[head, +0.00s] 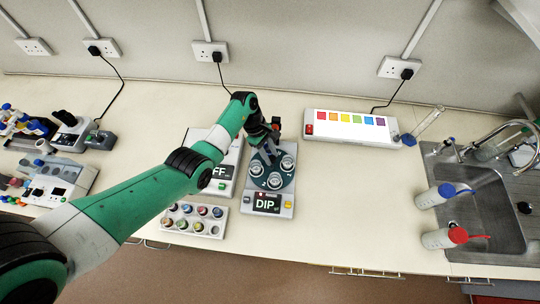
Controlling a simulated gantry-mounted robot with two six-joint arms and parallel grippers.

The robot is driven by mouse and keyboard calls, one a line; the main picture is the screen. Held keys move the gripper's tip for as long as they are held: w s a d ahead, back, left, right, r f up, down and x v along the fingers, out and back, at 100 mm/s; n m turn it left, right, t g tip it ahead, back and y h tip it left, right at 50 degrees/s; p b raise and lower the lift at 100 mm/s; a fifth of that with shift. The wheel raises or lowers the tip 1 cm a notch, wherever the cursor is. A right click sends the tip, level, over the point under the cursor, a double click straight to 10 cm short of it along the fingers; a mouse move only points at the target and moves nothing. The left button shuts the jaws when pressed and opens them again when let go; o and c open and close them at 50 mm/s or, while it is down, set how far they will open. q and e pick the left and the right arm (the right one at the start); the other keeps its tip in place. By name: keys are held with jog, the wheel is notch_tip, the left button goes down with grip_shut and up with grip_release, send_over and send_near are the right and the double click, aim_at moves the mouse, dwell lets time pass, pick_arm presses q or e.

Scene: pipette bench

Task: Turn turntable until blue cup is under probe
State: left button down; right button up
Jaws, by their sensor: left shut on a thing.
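The round dark turntable (289,180) sits on top of a grey device with a screen reading DIP (267,203). Several clear cups stand on it: one at the right (287,162), one at the left (257,168) and one at the front (274,182). At this size I cannot tell which cup is blue. My left gripper (267,153) points down at the turntable's back left and is shut on a part there; its fingertips and what they hold are hard to make out. The probe is not clearly visible behind my wrist. My right gripper is out of view.
A second device with a screen ending in FF (221,173) stands left of the turntable, partly behind my arm. A tray of coloured pots (217,230) is in front. A white panel with coloured squares (350,142) is at the back right, the sink (480,205) far right.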

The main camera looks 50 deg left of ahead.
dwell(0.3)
pick_arm(q)
jog(key=c, duration=0.5)
grip_release()
jog(key=shift+c, duration=0.2)
